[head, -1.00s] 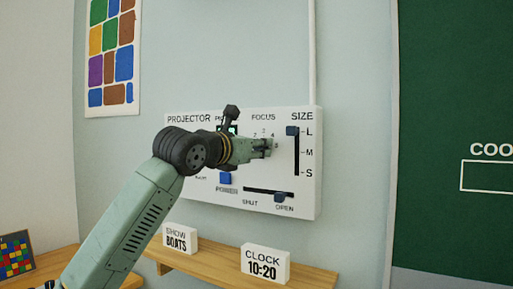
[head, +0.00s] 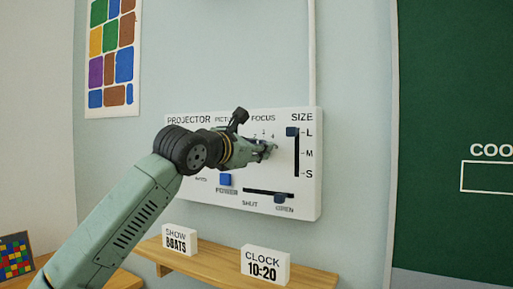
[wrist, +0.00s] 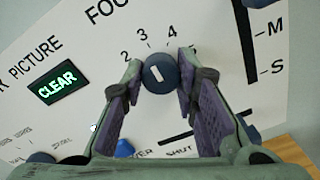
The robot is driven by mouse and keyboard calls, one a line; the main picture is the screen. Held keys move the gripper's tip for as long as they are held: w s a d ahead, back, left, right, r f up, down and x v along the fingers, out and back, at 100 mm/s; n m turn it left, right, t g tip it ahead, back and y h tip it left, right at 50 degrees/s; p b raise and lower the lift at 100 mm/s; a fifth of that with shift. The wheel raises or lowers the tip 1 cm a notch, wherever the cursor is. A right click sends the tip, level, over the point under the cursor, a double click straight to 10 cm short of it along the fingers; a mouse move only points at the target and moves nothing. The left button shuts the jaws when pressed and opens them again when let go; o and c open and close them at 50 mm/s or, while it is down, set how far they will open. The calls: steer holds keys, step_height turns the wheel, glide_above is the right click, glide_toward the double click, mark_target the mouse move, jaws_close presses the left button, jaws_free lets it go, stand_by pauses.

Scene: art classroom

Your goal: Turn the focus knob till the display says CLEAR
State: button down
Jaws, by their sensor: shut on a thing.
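The white projector panel (head: 300,200) is mounted on the wall. Its round dark blue focus knob (wrist: 160,73) has a short white mark and sits below a scale of numbers in the wrist view. My gripper (wrist: 160,66) is shut on the knob, one finger on each side. My gripper (head: 268,150) hides the knob in the head view. The picture display (wrist: 56,83) reads CLEAR in green letters in the wrist view. My arm hides the display in the head view. I cannot tell exactly which number the mark points at.
The panel also has a size slider (head: 292,132) at L, a blue power button (head: 225,180) and a shutter slider (head: 280,198) at OPEN. Below is a wooden shelf (head: 310,277) with a BOATS sign (head: 180,240) and a clock sign (head: 265,265).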

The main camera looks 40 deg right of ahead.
steer(key=c, duration=1.2)
jaws_free()
steer(key=shift+c, duration=0.2)
steer(key=v, duration=1.2)
